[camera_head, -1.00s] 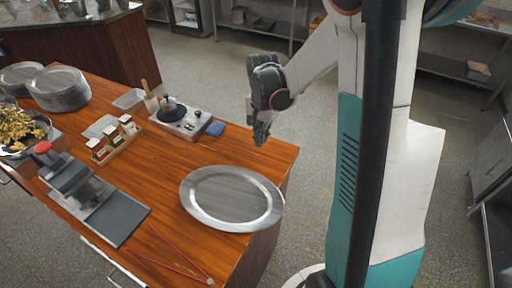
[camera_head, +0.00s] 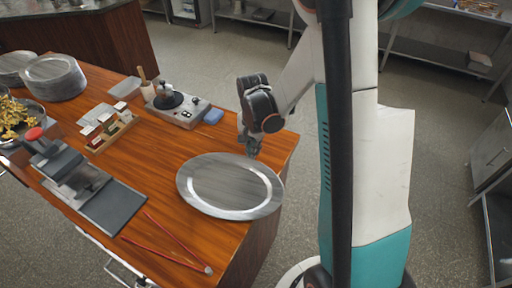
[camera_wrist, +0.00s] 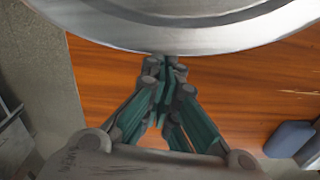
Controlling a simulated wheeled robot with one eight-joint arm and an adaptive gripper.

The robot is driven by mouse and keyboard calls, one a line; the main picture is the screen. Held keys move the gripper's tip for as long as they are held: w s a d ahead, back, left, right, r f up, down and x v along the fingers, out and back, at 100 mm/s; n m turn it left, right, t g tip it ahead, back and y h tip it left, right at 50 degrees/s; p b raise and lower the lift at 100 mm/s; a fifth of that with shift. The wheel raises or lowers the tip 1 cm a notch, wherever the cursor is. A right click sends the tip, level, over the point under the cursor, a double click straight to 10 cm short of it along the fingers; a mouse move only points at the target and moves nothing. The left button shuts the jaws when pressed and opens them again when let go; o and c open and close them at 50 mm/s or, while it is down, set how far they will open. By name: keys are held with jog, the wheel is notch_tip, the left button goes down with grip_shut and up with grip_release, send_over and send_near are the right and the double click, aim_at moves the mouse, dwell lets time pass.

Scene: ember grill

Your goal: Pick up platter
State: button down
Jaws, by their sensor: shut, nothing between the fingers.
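The platter (camera_head: 232,187) is an oval grey metal plate with a raised shiny rim. It lies flat near the right end of the wooden counter (camera_head: 150,160). In the wrist view the platter's rim (camera_wrist: 165,38) spans the top of the picture. My gripper (camera_head: 252,152) is just beyond the platter's far edge, pointing down. In the wrist view my gripper (camera_wrist: 166,68) has its fingertips together, with nothing between them. The tips appear at or very near the rim; I cannot tell whether they touch it.
A small burner (camera_head: 178,105) and a blue block (camera_head: 213,116) stand behind the platter. Stacked plates (camera_head: 52,78) are at the far left.

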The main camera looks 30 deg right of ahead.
jog(key=shift+s+a+b, duration=0.15)
jog(key=shift+s+a, duration=0.1)
jog(key=shift+a, duration=0.25)
jog(key=shift+s+a+b, duration=0.15)
jog(key=shift+s+a, duration=0.05)
jog(key=shift+a, duration=0.25)
jog(key=shift+d, duration=0.1)
jog(key=shift+w+d, duration=0.1)
